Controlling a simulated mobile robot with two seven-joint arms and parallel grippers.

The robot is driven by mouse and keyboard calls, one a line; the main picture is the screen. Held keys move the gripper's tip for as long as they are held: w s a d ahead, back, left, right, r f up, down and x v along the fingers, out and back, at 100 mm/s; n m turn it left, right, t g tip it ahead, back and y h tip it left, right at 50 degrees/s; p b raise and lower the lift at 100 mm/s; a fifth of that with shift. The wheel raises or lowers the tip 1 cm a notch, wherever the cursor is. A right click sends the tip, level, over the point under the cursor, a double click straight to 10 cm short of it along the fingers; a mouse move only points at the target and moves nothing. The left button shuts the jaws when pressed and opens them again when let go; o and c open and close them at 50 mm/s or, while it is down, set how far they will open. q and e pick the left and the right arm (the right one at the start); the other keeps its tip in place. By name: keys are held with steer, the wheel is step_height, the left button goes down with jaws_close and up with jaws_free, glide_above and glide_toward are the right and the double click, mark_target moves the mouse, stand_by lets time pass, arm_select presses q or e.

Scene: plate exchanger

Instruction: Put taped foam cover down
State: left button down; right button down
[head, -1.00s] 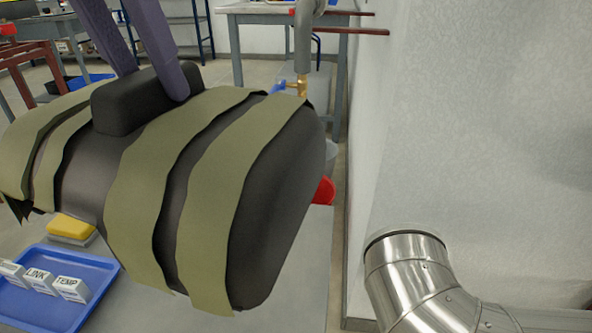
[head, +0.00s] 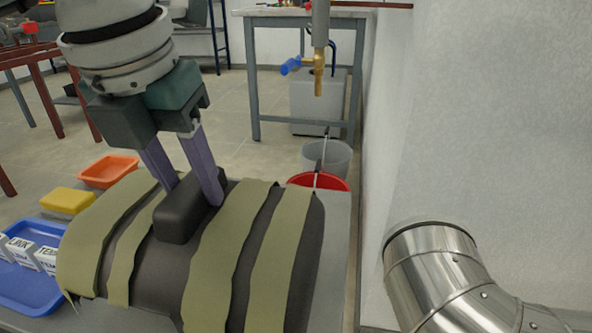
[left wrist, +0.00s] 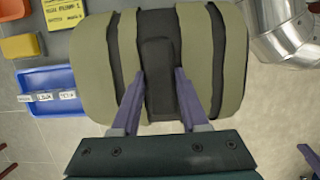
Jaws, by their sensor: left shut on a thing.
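The taped foam cover (head: 150,262) is a dark grey rounded block with several olive tape strips and a raised dark handle block on top. It is low over the grey table top (head: 338,225); I cannot tell whether its underside touches. My left gripper (head: 192,200) is above it, fingers pointing down, shut on the raised handle block. In the left wrist view the cover (left wrist: 95,75) fills the upper middle, with the handle between the two purple fingers (left wrist: 160,95).
A blue tray (head: 30,300) with white labelled blocks, a yellow sponge (head: 68,200) and an orange tray (head: 108,170) lie left of the cover. A red bucket (head: 320,182) and a grey bucket (head: 328,155) stand behind. A shiny metal pipe elbow (head: 430,260) is at right.

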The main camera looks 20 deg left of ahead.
arm_select(q)
step_height(320, 180, down, 4)
steer(key=shift+f+b, duration=0.2)
steer(key=shift+b, duration=0.55)
steer(key=shift+c, duration=2.1)
jaws_free()
steer(key=shift+r, duration=0.1)
steer(key=shift+r+p, duration=0.3)
steer(key=shift+r, duration=0.05)
steer(key=p+v, duration=0.3)
steer(key=v, duration=0.8)
steer(key=shift+s+r+p, duration=0.1)
steer(key=shift+p, duration=0.3)
